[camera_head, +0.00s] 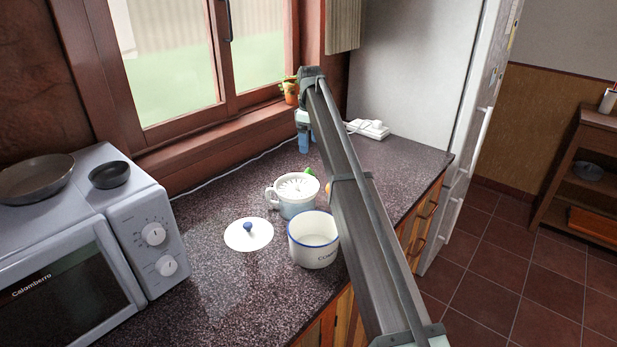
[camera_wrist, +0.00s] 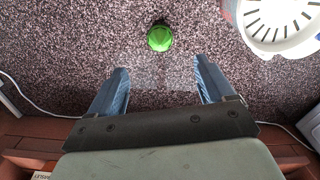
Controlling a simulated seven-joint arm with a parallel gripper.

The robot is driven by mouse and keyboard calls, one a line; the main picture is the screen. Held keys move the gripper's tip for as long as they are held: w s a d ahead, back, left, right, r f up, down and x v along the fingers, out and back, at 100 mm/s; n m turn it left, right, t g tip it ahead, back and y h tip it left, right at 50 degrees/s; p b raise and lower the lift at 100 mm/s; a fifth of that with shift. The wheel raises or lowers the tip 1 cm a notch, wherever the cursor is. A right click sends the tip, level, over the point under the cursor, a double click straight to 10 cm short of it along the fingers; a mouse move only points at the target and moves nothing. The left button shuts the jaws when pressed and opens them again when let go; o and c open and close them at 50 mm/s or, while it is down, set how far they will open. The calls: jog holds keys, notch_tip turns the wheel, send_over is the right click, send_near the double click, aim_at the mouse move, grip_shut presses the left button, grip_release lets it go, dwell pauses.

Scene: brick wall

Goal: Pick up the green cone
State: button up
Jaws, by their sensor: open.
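The green cone (camera_wrist: 160,39) rests on the speckled dark countertop, ahead of my gripper (camera_wrist: 161,75) in the wrist view. It lines up roughly with the gap between the two blue fingers, beyond their tips. The fingers are open with nothing between them. In the head view a small green piece (camera_head: 310,171) shows beside my arm, behind the white citrus juicer; the arm may hide part of it. My gripper (camera_head: 303,142) hangs over the back of the counter there, farther from the camera than the green piece.
The white juicer (camera_head: 296,187) stands close to the cone, and it also shows in the wrist view (camera_wrist: 283,22). A white pot (camera_head: 314,245) and its lid (camera_head: 248,233) are nearer. A power strip (camera_head: 368,129) lies behind. A microwave (camera_head: 110,230) stands left, with clear counter beside it.

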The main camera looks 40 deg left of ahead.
aim_at(310, 172)
notch_tip(310, 172, down, 13)
jog(key=shift+a+r, duration=0.1)
dwell(0.6)
jog(key=c, duration=1.1)
jog(key=shift+r, duration=0.1)
jog(key=r, duration=0.9)
jog(key=shift+s, duration=0.25)
jog(key=s+d+r+n, duration=0.1)
jog(key=s+d+r, duration=0.1)
jog(key=s, duration=0.3)
jog(key=s+d+r+n, duration=0.2)
jog(key=s+d, duration=0.1)
jog(key=s, duration=0.1)
jog(key=s+d+r+n, duration=0.1)
jog(key=s+d+r, duration=0.2)
jog(key=s, duration=0.2)
jog(key=shift+s+d, duration=0.25)
jog(key=shift+s, duration=0.05)
